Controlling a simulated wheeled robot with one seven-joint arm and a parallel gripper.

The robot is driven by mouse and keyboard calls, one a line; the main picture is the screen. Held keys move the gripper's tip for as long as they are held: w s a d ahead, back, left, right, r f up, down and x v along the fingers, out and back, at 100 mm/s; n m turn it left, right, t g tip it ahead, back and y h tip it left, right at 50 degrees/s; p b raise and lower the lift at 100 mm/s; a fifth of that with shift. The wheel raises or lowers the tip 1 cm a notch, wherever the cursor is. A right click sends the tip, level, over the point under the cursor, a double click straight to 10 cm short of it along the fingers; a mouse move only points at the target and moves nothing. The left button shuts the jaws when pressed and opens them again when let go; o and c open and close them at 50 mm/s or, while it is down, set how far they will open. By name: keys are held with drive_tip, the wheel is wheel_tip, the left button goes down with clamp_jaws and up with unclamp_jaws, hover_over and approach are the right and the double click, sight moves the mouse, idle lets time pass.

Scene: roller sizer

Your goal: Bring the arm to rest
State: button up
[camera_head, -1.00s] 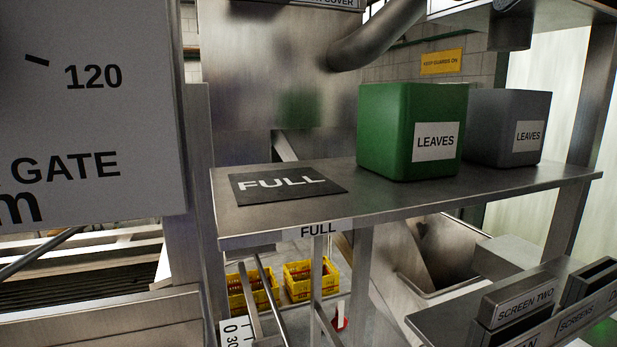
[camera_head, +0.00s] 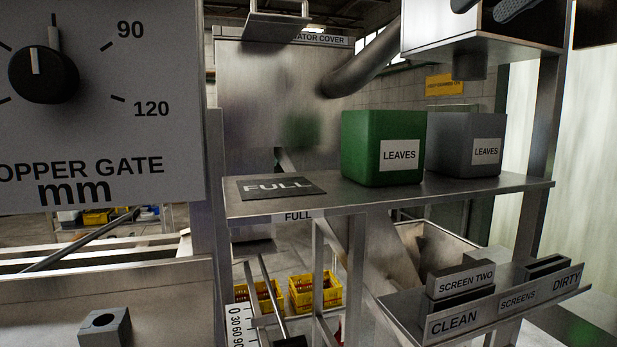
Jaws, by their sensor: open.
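Two dark, parallel fingertips of my gripper (camera_head: 488,9) show at the top edge, right of centre, in front of the pale metal box. They are spread apart with nothing seen between them, so my gripper is open. The one on the right has a ribbed or dotted face. The rest of my gripper and my arm are outside the picture.
A steel shelf (camera_head: 400,196) carries a black FULL mat (camera_head: 282,188), a green LEAVES bin (camera_head: 360,145) and a grey LEAVES bin (camera_head: 452,135). A hopper gate panel (camera_head: 110,110) stands close at left. A screens rack (camera_head: 500,305) is at lower right. Yellow crates (camera_head: 316,292) stand below.

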wheel_tip(320, 180, up, 6)
drive_tip(key=w+n+t+y, duration=0.2)
drive_tip(key=t+y, duration=0.1)
drive_tip(key=t, duration=0.2)
drive_tip(key=w+d+f+m+t, duration=0.3)
drive_tip(key=d+f+t, duration=0.3)
drive_tip(key=f, duration=0.4)
drive_tip(key=s+d+f+m+h, duration=0.25)
drive_tip(key=f+m+h, duration=0.2)
drive_tip(key=f, duration=0.95)
drive_tip(key=s+d+f+m+h, duration=0.2)
drive_tip(key=s+f+m+h, duration=0.3)
drive_tip(key=f, duration=1)
drive_tip(key=s+a+f+n+g+h, duration=0.1)
drive_tip(key=s+a+f, duration=0.2)
drive_tip(key=s+f, duration=0.45)
drive_tip(key=s+a+f+n+g+h, duration=0.15)
drive_tip(key=s+f, duration=0.25)
drive_tip(key=f, duration=0.6)
drive_tip(key=s+a+f+n+g+y, duration=0.2)
drive_tip(key=s+f, duration=0.5)
drive_tip(key=s, duration=0.5)
drive_tip(key=s+a+f+n+g+y, duration=0.1)
drive_tip(key=s+a+f+g, duration=0.3)
drive_tip(key=s+f, duration=0.4)
drive_tip(key=s+a+y, duration=0.1)
drive_tip(key=s, duration=0.3)
drive_tip(key=shift+n+g+y, duration=0.3)
drive_tip(key=shift+n+g, duration=0.05)
drive_tip(key=shift+n, duration=0.05)
